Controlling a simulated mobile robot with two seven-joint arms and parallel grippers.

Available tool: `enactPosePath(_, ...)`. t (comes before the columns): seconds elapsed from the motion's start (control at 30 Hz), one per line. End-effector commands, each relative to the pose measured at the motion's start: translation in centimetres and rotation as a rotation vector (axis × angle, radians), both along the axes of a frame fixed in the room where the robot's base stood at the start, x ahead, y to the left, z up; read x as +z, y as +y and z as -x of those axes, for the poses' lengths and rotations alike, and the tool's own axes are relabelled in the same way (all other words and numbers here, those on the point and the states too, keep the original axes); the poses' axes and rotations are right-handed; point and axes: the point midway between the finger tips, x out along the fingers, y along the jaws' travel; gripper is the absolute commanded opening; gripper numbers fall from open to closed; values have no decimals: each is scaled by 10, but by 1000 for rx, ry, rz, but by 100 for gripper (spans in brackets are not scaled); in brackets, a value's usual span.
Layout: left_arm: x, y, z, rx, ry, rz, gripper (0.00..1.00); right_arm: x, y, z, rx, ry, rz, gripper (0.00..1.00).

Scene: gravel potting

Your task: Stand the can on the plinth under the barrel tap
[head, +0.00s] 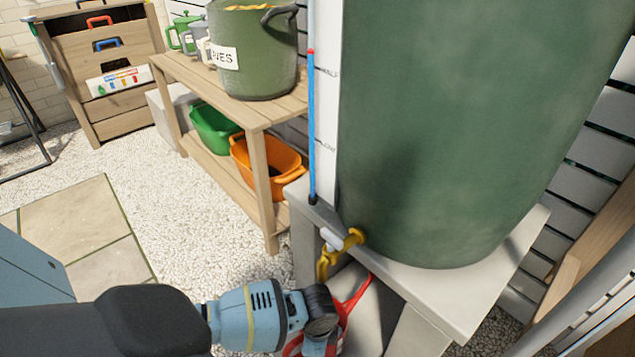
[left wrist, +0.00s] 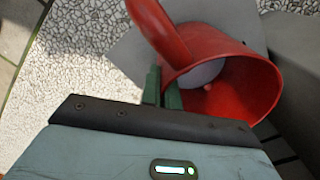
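The red can (left wrist: 228,85) shows in the left wrist view with its open mouth toward the camera and its handle rising to the upper left. In the head view the can's red handle (head: 357,296) shows below the yellow tap (head: 340,250), its body mostly hidden by my wrist. My left gripper (left wrist: 161,86) has its green fingers close together at the can's handle side and appears shut on it. A grey slab, apparently the plinth (head: 370,318), lies below the tap, and shows behind the can in the wrist view (left wrist: 128,46). Whether can and plinth touch is unclear. My right gripper is out of view.
The big green barrel (head: 450,120) stands on a grey stand (head: 465,305) close to the right. A wooden bench (head: 262,185) with a green bucket and tubs stands behind left. Open gravel (head: 200,225) lies to the left.

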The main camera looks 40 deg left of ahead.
Motion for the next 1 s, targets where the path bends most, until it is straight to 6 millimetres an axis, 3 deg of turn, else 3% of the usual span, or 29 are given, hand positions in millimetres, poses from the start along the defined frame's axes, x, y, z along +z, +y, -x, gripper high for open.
enactPosePath(0.1, -1, 0, -2, 0, -5, 0, 0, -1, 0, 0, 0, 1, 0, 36)
enactPosePath(0.2, -2, 0, 0, 0, 0, 0, 16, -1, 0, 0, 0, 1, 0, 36)
enactPosePath(0.3, -2, 0, 0, 0, 0, 0, 24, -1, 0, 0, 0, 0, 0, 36)
enactPosePath(0.67, 2, 0, 0, 0, 0, 0, 24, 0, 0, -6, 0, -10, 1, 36)
enactPosePath(1.0, 49, 0, -1, 0, -5, 0, 24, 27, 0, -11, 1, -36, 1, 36)
